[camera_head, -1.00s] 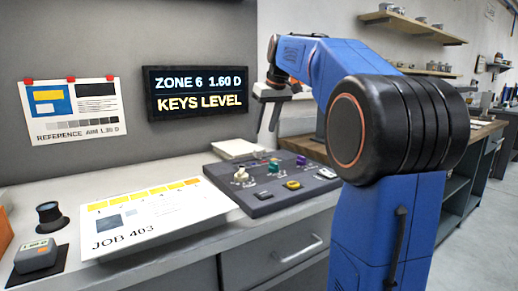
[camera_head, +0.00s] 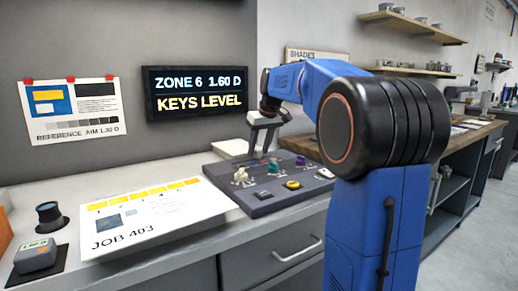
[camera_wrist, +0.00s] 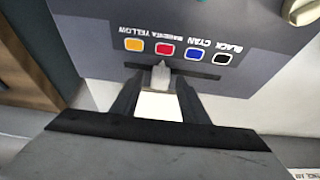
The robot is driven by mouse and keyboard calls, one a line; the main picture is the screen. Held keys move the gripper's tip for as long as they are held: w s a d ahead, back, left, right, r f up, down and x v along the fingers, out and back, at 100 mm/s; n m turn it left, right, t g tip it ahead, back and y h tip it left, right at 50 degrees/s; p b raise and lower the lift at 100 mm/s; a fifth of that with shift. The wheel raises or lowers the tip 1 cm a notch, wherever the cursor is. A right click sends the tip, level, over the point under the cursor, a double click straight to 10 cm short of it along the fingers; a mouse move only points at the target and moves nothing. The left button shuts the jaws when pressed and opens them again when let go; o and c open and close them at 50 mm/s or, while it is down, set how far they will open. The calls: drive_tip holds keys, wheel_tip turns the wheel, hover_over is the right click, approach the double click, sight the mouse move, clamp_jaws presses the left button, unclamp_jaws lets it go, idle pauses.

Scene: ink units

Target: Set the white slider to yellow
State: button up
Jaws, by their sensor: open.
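In the wrist view the console (camera_wrist: 90,30) appears upside down, with yellow, red, blue and black squares labelled YELLOW, MAGENTA, CYAN and BLACK. The pale slider knob (camera_wrist: 160,74) sits in a dark slot beside these squares, in line with the red magenta square (camera_wrist: 165,49). My gripper (camera_wrist: 158,92) is open. Its two dark fingers point at the slot, one on each side of the knob; whether they touch it I cannot tell. In the head view my gripper (camera_head: 259,142) is low over the far edge of the console (camera_head: 262,204). The slider cannot be made out there.
The console carries cream (camera_head: 241,176), teal (camera_head: 272,166) and purple (camera_head: 300,160) knobs and a yellow button (camera_head: 293,185). A JOB 403 sheet (camera_head: 150,222) lies to its left. The wall display (camera_head: 198,93) reads ZONE 6 1.60 D, KEYS LEVEL.

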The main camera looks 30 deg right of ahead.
sight(270, 157)
clamp_jaws()
drive_tip(key=shift+w+d, duration=0.1)
drive_tip(key=shift+d, duration=2.3)
drive_tip(key=shift+r, duration=0.1)
unclamp_jaws()
drive_tip(key=shift+d, duration=0.15)
drive_tip(key=v, duration=1.7)
